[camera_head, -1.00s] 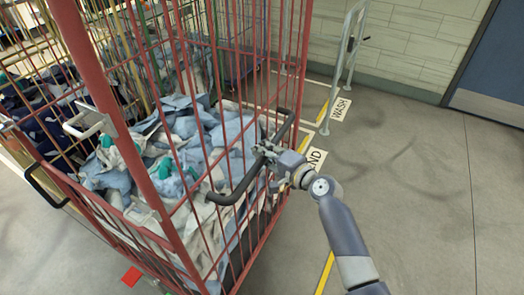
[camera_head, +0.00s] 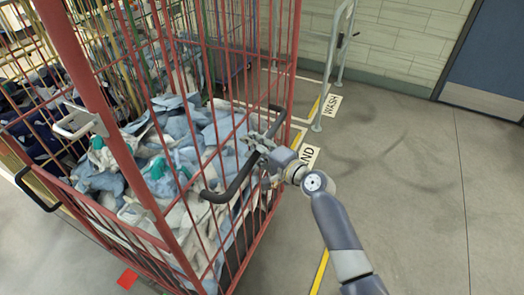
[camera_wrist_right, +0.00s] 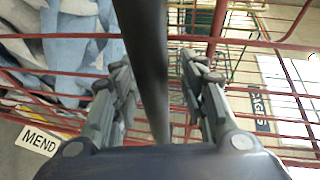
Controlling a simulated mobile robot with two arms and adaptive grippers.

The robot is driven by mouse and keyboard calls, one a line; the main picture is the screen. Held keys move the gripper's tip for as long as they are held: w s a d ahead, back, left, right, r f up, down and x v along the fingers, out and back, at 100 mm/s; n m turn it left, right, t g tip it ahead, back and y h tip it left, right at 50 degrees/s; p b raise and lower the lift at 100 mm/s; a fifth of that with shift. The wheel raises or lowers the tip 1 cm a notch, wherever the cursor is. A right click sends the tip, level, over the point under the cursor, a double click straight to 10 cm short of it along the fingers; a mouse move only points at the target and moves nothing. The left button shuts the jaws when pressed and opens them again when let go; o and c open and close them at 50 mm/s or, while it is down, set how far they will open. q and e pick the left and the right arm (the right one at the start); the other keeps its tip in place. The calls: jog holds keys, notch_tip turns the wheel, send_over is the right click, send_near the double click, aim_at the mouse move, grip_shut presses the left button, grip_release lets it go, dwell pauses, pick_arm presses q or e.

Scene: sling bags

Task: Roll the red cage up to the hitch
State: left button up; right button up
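The red cage (camera_head: 206,205) is a tall wire roll cage filled with blue and white cloth, at the left and centre of the head view. A black handle (camera_head: 232,185) juts from its near right side. My right gripper (camera_head: 263,147) is at this handle. In the right wrist view, the handle (camera_wrist_right: 148,65) runs between the fingers of my right gripper (camera_wrist_right: 160,88), with gaps showing on both sides, so the fingers look open around it. A grey tubular rail (camera_head: 329,62), possibly the hitch, stands beyond the cage near the wall. My left gripper is out of view.
Floor labels read WASH (camera_head: 331,104) and MEND (camera_wrist_right: 38,141), beside yellow floor lines (camera_head: 319,272). Another cage with cloth stands behind at the left. A blue door (camera_head: 488,65) is at the back right. The floor at right (camera_head: 410,190) is clear.

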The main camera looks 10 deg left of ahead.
jog(key=v, duration=1.2)
jog(key=shift+a, duration=0.15)
